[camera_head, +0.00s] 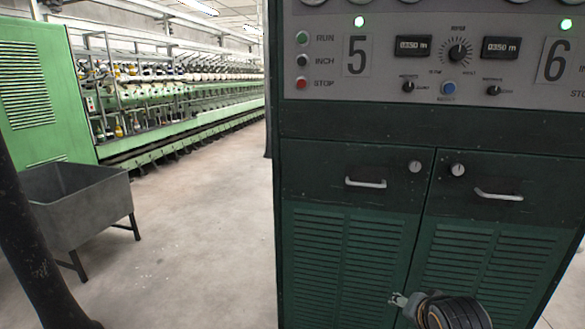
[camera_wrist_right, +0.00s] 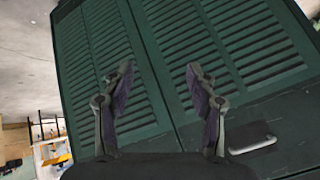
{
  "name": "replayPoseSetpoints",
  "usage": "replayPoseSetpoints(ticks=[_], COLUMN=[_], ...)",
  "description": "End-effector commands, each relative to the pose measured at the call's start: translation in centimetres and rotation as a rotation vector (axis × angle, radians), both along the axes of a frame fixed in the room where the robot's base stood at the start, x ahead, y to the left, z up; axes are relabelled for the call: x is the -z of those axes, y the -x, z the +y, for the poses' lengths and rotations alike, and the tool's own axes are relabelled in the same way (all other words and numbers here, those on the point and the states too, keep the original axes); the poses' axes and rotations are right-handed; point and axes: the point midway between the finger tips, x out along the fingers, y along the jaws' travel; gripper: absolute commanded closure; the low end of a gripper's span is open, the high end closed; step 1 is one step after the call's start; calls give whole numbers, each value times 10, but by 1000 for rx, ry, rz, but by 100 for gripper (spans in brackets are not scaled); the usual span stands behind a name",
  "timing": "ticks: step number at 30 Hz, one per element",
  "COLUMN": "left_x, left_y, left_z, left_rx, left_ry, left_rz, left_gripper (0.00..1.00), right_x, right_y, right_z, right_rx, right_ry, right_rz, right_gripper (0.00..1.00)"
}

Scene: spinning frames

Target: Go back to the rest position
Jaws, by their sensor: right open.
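My right gripper (camera_head: 399,299) shows at the bottom of the head view, in front of the lower louvred doors of the dark green machine cabinet (camera_head: 345,255). In the right wrist view my right gripper (camera_wrist_right: 159,72) has its two fingers spread wide apart with nothing between them. Behind them are the louvred green doors (camera_wrist_right: 95,45), with a door handle (camera_wrist_right: 252,145) at the lower right. I cannot tell whether the fingers touch the doors. My left gripper is not in view.
The cabinet's grey control panel (camera_head: 330,50) has buttons, dials and the numbers 5 and 6. A grey bin on legs (camera_head: 95,207) stands at the left. Behind it runs a long green spinning frame (camera_head: 190,115). The floor (camera_head: 205,225) between bin and cabinet is clear.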

Motion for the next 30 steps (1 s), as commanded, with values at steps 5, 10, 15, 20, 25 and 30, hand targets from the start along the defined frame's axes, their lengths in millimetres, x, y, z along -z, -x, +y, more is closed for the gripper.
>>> replayPoseSetpoints(ticks=[5, 10, 15, 20, 25, 30], left_x=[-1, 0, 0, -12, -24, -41], left_y=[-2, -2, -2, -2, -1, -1], left_z=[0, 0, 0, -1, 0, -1], left_rx=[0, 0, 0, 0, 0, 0], left_ry=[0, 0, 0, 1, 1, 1], left_rz=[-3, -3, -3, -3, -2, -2], left_gripper=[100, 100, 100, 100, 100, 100], right_x=[88, 133, 163, 200, 254, 320], right_y=[73, 131, 185, 183, 179, 189], right_z=[11, 17, 21, 17, 10, 2], right_rx=[-268, -471, -653, -688, -683, -680], right_ry=[176, 273, 342, 348, 336, 320], right_rz=[211, 343, 450, 485, 511, 544], right_gripper=[43, 43, 43, 43, 43, 43])
